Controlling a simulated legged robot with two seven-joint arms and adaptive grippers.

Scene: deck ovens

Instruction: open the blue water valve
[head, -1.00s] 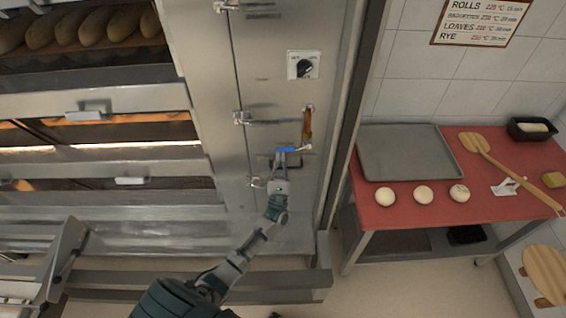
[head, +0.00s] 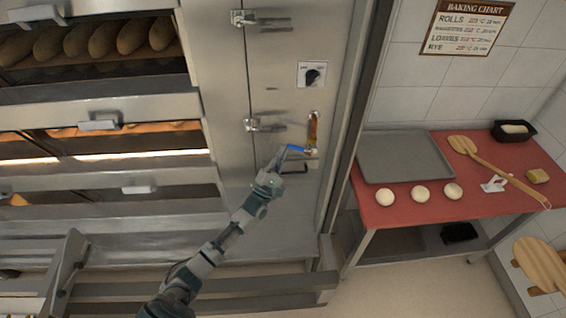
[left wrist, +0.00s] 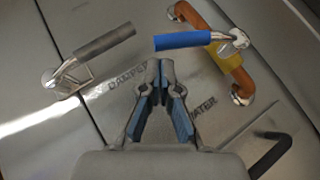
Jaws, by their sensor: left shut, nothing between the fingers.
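The blue valve handle (head: 297,148) juts left from the copper pipe (head: 313,130) on the steel oven panel. In the left wrist view the blue handle (left wrist: 185,40) lies crosswise to the pipe (left wrist: 238,82), over a yellow valve body (left wrist: 222,53). "WATER" is printed below it. My left gripper (head: 284,151) is by the handle's free left end. In the left wrist view my left gripper (left wrist: 154,66) is shut and empty, its tips just below that end. I cannot tell whether they touch it. My right gripper is out of view.
A grey-sleeved damper lever (left wrist: 104,42) sits left of the blue handle. A black handle (left wrist: 272,153) is at lower right. A dial (head: 312,75) is higher on the panel. A red table (head: 375,207) with a tray (head: 405,158) stands to the right.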

